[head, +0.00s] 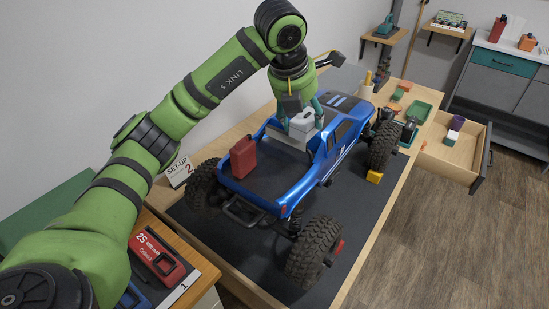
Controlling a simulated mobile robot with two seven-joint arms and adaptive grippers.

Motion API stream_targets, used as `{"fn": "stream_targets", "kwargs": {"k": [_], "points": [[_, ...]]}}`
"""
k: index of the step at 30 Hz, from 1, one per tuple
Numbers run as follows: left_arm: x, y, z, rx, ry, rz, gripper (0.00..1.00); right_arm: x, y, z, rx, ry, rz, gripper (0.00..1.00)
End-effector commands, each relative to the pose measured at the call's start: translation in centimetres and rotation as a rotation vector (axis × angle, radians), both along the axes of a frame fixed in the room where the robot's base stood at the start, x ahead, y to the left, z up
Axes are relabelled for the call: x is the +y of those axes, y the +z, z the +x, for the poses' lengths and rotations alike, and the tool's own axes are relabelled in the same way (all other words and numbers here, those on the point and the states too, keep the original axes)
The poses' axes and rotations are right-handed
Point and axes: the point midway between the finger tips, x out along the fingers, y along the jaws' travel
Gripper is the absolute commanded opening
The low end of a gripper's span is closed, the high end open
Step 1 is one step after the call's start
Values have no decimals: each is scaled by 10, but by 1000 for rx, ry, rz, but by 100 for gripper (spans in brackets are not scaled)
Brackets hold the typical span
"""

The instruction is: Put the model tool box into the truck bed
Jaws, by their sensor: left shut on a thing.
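The blue model truck (325,155) stands on a dark mat, with its open dark bed (275,180) toward me. My left gripper (301,112) reaches down from above, shut on a pale grey box that looks like the model tool box (302,122). The box is at the front end of the bed, close behind the cab. The fingers hide parts of it, and I cannot tell whether it touches the bed floor. A red canister (243,157) stands in the left rear part of the bed. My right gripper is not in view.
The truck's large tyres (314,252) stick out beside the bed. A yellow block (374,177) lies by the front wheel. Red and blue packs lie at lower left.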

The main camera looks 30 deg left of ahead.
Motion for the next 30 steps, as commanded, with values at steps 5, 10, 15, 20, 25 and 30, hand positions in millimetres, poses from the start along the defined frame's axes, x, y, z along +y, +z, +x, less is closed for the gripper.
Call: {"fn": "stream_targets", "kwargs": {"k": [5, 10, 15, 20, 25, 30], "points": [[11, -20, -36, 3, 1, 5, 28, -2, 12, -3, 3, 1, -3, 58], [20, -38, -64, 3, 1, 3, 28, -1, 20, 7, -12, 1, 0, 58], [22, -46, -75, 0, 0, 1, 28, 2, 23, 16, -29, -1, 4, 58], [22, -66, -76, 6, 1, 1, 28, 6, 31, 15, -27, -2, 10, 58], [22, -84, -75, 1, 0, 1, 28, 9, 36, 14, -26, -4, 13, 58], [22, -86, -74, -2, 0, 1, 28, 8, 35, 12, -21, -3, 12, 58]]}}
